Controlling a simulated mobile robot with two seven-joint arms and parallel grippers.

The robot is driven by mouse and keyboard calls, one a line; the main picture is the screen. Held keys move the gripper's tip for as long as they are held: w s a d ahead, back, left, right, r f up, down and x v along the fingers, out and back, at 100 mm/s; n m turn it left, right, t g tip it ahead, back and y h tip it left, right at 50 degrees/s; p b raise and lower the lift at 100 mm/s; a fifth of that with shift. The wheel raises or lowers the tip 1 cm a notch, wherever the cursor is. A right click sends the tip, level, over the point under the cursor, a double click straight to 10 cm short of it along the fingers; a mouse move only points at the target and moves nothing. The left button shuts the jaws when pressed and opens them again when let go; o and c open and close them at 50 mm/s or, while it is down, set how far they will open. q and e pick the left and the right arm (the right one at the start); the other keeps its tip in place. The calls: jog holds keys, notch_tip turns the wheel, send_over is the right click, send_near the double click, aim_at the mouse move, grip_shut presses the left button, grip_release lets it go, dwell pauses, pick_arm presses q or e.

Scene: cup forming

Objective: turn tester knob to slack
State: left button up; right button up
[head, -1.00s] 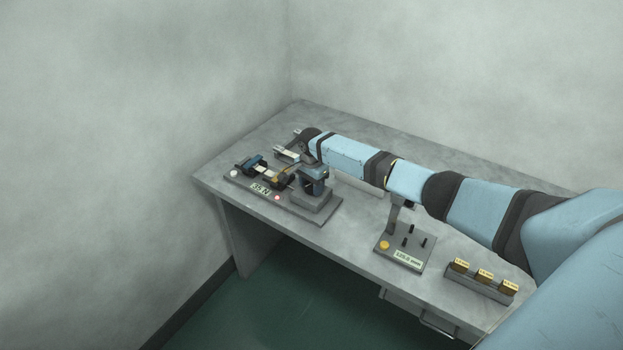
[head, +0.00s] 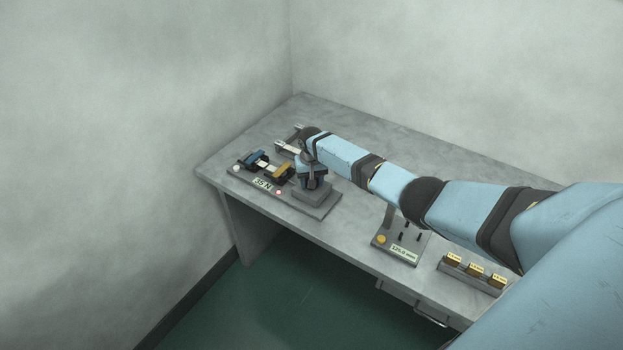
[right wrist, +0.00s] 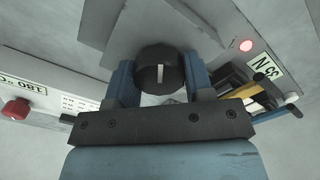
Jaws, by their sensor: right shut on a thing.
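The tester (head: 318,211) is a grey base near the left end of the table. Its display (head: 262,184) reads 35 N, with a red lamp (head: 279,192) lit beside it. A blue clamp (head: 256,160) and a yellow clamp (head: 279,172) with a pale strip between them sit on it. The tester knob (right wrist: 160,70) is black and round with a white mark, which lies roughly vertical in the right wrist view. My right gripper (right wrist: 158,82) has its blue fingers on both sides of the knob, shut on it. In the head view my right gripper (head: 312,180) hides the knob. My left gripper does not show.
A gauge stand (head: 398,247) with a yellow button and black pegs stands right of the tester. A rack (head: 470,275) with several yellow blocks is at the front right.

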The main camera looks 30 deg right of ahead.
jog(key=n, duration=0.3)
jog(key=shift+n, duration=0.4)
jog(key=n, duration=0.3)
jog(key=shift+n, duration=0.3)
jog(key=n, duration=0.3)
jog(key=shift+n, duration=0.4)
jog(key=n, duration=0.7)
jog(key=shift+a+b, duration=0.1)
jog(key=shift+b, duration=0.3)
jog(key=n+b, duration=0.1)
jog(key=n, duration=0.3)
jog(key=shift+n, duration=0.3)
jog(key=n, duration=0.3)
jog(key=shift+n+b, duration=0.3)
jog(key=shift+b, duration=0.1)
jog(key=shift+s+r+n+b, duration=0.1)
jog(key=shift+n+b, duration=0.3)
jog(key=shift+n, duration=1.1)
